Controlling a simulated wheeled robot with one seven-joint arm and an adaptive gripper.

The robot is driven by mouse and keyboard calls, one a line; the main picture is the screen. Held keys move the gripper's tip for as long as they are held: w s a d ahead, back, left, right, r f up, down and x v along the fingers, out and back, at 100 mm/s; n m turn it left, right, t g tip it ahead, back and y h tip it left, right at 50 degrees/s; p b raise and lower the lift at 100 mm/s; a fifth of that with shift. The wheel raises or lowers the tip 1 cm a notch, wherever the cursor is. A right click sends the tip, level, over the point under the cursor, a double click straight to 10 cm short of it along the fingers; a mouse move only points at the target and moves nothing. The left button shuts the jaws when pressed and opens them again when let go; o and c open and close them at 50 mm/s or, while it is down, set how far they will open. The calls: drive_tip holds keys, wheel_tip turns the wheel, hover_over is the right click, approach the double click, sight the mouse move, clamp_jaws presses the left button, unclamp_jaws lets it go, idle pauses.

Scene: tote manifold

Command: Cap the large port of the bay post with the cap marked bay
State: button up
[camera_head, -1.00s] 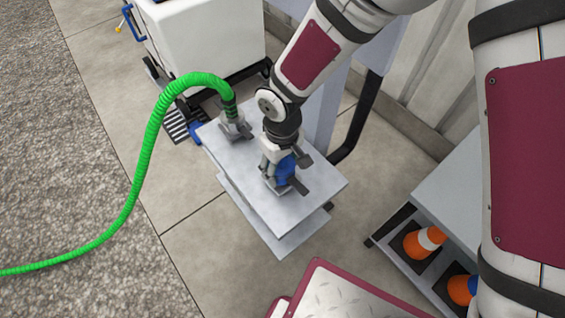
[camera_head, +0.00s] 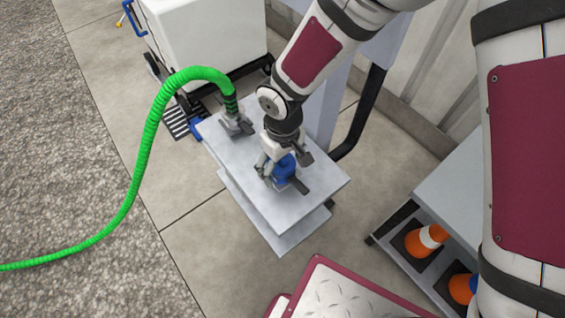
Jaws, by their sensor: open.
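My gripper (camera_head: 283,171) points down over the grey table (camera_head: 310,190), with its fingers apart. A blue part (camera_head: 285,166) shows between and below the fingers, seemingly on a small grey fitting on the table. I cannot tell whether it is the cap, and no marking is readable. A grey fitting (camera_head: 235,124) stands at the table's far left, with a green corrugated hose (camera_head: 155,125) rising from its top. Ports on the fitting under my gripper are hidden by the fingers and wrist.
A white box on a wheeled frame (camera_head: 205,40) stands behind the table. Orange cones (camera_head: 425,240) sit on a lower shelf at right. A dark bent rail (camera_head: 362,115) runs close behind the table. The table's front part is clear.

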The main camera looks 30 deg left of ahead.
wheel_tip(320, 180, up, 12)
drive_tip(key=shift+f, duration=0.1)
idle(0.4)
